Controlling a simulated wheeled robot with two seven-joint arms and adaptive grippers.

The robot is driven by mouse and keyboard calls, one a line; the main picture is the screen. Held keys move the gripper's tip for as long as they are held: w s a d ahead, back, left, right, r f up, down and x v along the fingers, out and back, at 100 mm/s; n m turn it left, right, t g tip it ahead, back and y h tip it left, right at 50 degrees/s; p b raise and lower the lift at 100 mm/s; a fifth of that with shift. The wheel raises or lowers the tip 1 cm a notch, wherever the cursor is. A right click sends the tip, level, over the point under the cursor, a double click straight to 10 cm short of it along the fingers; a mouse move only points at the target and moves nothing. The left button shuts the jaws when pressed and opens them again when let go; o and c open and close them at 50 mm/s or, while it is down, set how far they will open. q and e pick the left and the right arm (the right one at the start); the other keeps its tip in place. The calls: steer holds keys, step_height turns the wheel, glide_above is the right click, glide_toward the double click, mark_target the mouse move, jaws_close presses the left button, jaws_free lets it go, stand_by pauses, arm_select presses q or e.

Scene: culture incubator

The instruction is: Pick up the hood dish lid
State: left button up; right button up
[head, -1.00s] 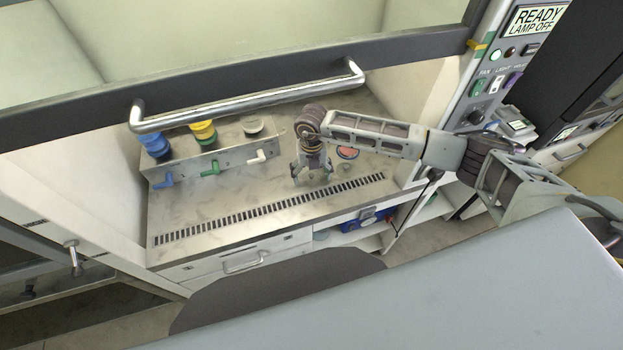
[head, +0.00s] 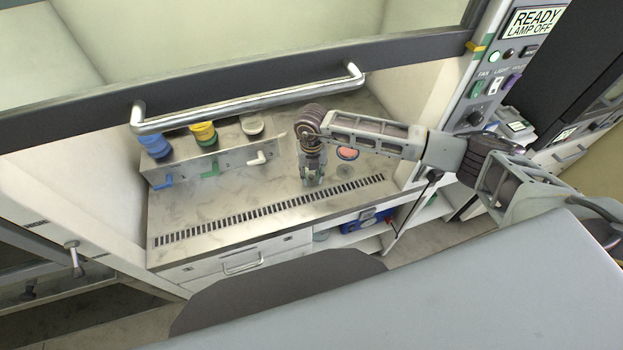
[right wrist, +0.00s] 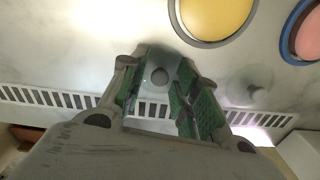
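My right gripper (head: 313,183) points down at the steel work surface in the hood, just behind the slotted grille; it also shows in the right wrist view (right wrist: 165,70). A yellow dish (right wrist: 213,15) lies ahead of the fingers there. My left gripper is not in view.
A steel rack (head: 222,164) with blue, yellow and white-topped containers and coloured taps stands at the left. The raised sash with its bar handle (head: 250,103) crosses above the work surface. The front grille (head: 270,210) and the surface left of the gripper are clear.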

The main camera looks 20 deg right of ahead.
mark_target(312, 176)
steer(key=shift+s+f, duration=0.2)
steer(key=shift+f, duration=0.1)
steer(key=c, duration=0.4)
steer(key=shift+r, duration=0.1)
steer(key=shift+c, duration=0.2)
steer(key=shift+w+d+r+p, duration=0.15)
steer(key=shift+r+p, duration=0.3)
steer(key=shift+r, duration=0.25)
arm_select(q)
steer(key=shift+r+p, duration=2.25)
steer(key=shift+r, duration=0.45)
arm_select(e)
step_height(312, 176, up, 9)
steer(key=shift+f, duration=0.15)
steer(key=shift+w, duration=0.1)
